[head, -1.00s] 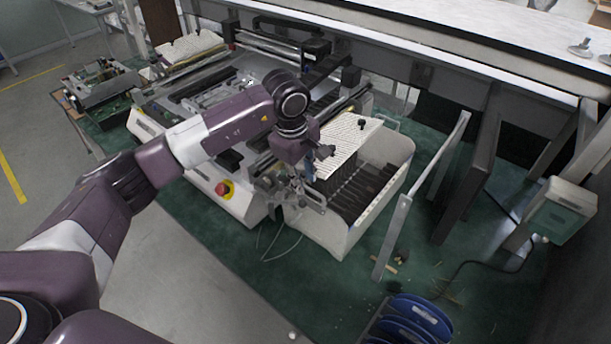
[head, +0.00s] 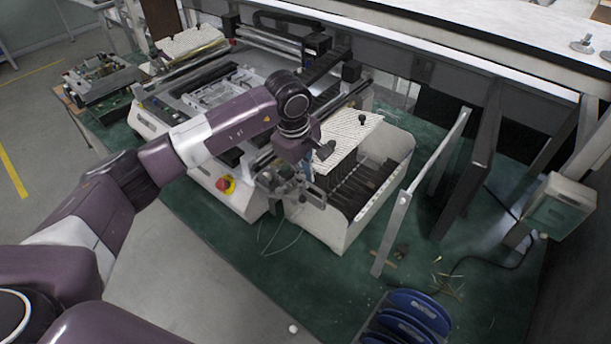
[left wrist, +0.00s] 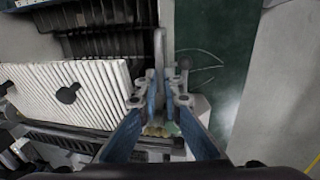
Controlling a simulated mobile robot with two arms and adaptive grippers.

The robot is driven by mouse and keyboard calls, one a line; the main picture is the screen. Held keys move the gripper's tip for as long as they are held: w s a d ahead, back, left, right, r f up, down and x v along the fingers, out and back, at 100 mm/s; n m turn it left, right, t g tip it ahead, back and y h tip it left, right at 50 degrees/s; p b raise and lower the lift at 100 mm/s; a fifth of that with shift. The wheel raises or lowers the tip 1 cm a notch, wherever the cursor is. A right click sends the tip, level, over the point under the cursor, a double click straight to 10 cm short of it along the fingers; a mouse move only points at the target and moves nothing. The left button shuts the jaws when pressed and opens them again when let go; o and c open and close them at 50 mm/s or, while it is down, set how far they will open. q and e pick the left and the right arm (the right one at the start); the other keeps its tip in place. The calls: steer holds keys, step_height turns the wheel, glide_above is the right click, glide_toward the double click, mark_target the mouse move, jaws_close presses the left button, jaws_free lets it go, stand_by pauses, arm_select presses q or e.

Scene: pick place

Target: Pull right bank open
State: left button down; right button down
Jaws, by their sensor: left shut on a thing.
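The right bank (head: 346,236) is a pale, open-topped box with rows of dark slots, at the right end of the white machine. A white ribbed cover (head: 345,136) with a black knob lies over its back part. My left gripper (head: 307,180) is at the bank's front left corner. In the left wrist view its blue-sided fingers (left wrist: 163,98) are close together around a grey metal bar (left wrist: 159,48) beside the dark slots. The exact contact is partly hidden by the fingers. My right gripper is not in view.
A red stop button (head: 225,185) is on the machine front, left of the bank. A pale upright post (head: 393,234) and dark panels stand to the right. Blue reels (head: 412,318) lie at the bottom.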

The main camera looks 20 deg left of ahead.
arm_select(q)
steer(key=s+d+b, duration=0.2)
steer(key=d+b, duration=0.1)
steer(key=d, duration=0.3)
steer(key=shift+s+d, duration=0.15)
steer(key=c, duration=2.6)
jaws_free()
steer(key=shift+r, duration=0.1)
steer(key=shift+c, duration=0.2)
steer(key=o, duration=0.5)
steer(key=shift+o, duration=0.2)
step_height(320, 180, up, 12)
steer(key=s+a, duration=0.1)
steer(key=s, duration=0.1)
steer(key=shift+f, duration=0.25)
